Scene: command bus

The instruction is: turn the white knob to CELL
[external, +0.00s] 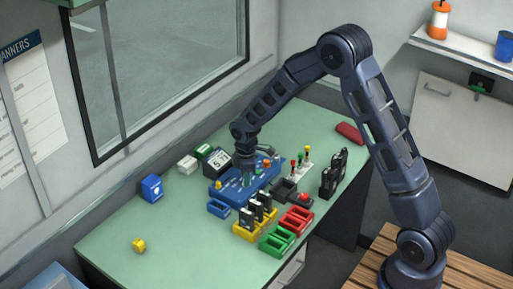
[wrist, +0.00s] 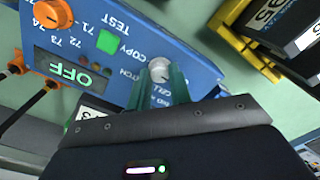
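The blue panel (wrist: 205,62) lies on the green desk and also shows in the external view (external: 236,190). Its white knob (wrist: 160,69) sits beside the printed words COPY, PATCH and CELL. I cannot make out clearly where its pointer aims. The panel's small display (wrist: 68,72) reads OFF in green. My gripper (wrist: 158,80) is down at the panel, its green fingers around the knob. Whether the fingers touch the knob or stand just apart from it is unclear. In the external view my gripper (external: 247,177) hides the knob.
An orange knob (wrist: 53,14) and a green square button (wrist: 110,41) are on the same panel. A yellow rack (external: 254,228) with black radios stands in front, beside green (external: 277,240) and red (external: 297,220) trays. The desk's left front (external: 185,245) is mostly clear.

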